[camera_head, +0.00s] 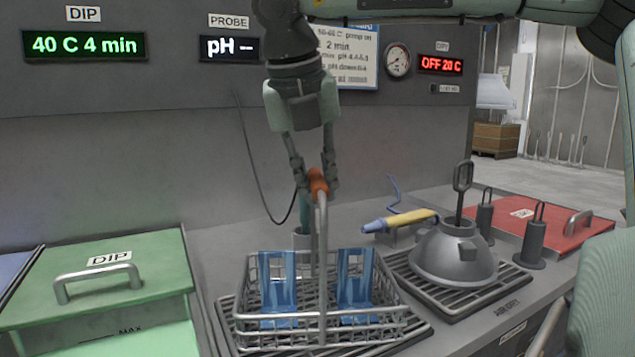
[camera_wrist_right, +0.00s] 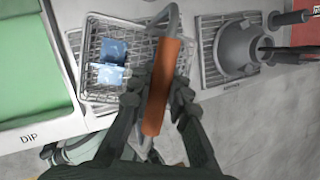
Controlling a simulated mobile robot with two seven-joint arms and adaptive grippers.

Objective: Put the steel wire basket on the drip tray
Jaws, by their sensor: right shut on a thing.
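The steel wire basket (camera_head: 378,319) holds blue pieces (camera_head: 278,298) standing inside it. Its tall handle has an orange grip (camera_head: 317,181), which also shows in the right wrist view (camera_wrist_right: 162,88). My right gripper (camera_head: 316,183) points down and is shut on this grip. The basket is upright over a slatted drip tray (camera_head: 226,335), whose edges show around it. I cannot tell whether the basket's underside touches the slats. My left gripper is not in view.
A green DIP lid (camera_head: 95,285) with a handle lies left of the basket. On the right, a grey dome (camera_head: 454,256) stands on another slatted tray (camera_head: 480,304). A yellow-and-blue probe (camera_head: 402,220) lies behind. A red lid (camera_head: 540,222) is at far right.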

